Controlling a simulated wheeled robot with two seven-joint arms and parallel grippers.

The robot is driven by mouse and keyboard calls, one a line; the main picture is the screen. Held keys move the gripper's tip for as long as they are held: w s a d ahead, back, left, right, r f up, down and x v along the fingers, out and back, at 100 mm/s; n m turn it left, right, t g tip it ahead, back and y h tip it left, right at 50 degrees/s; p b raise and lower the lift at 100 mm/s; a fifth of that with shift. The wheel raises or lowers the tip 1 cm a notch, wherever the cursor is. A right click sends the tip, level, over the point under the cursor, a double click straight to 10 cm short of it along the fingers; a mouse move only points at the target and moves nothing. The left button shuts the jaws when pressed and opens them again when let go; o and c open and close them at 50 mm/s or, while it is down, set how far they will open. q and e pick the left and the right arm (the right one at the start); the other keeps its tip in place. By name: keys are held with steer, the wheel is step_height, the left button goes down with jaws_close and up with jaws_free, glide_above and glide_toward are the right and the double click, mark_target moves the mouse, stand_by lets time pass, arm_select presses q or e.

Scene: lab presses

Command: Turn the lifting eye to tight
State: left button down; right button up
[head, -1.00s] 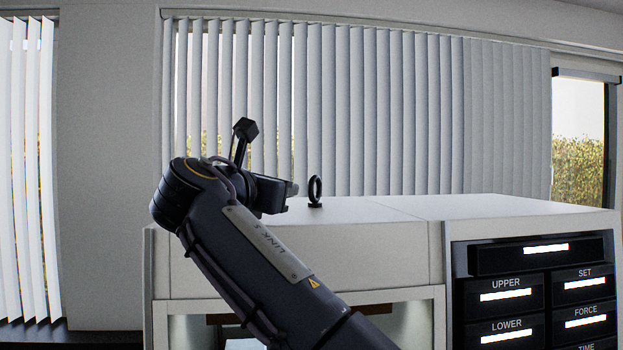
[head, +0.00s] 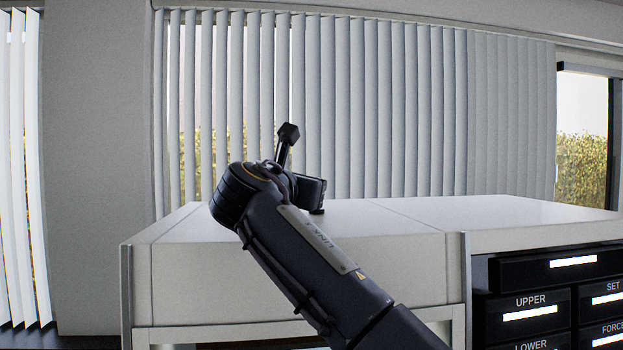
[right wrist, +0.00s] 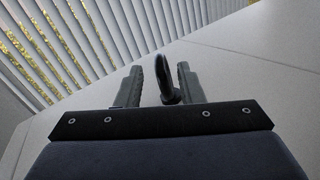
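The lifting eye (right wrist: 166,82) is a dark ring standing upright on the white top of the press (head: 400,218). In the right wrist view it sits between the two fingers of my right gripper (right wrist: 159,72), nearer the right finger. Gaps show on both sides, so the fingers are open around it and not clamped. In the head view my right gripper (head: 317,190) covers the ring; only a dark bit of the eye's foot (head: 317,211) shows below it. My left gripper is not in view.
The press top is otherwise clear, with a seam across it. A control panel (head: 545,290) with lit displays marked UPPER, LOWER, SET and FORCE is on the front right. Vertical blinds (head: 400,110) hang behind the press.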

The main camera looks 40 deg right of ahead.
steer(key=shift+x, duration=0.9)
steer(key=shift+c, duration=0.4)
jaws_close()
steer(key=shift+w+a+m+g+h, duration=0.1)
steer(key=shift+w+m+g+h, duration=0.1)
steer(key=shift+m+g+h, duration=0.6)
steer(key=shift+y, duration=0.3)
steer(key=shift+o, duration=0.4)
jaws_free()
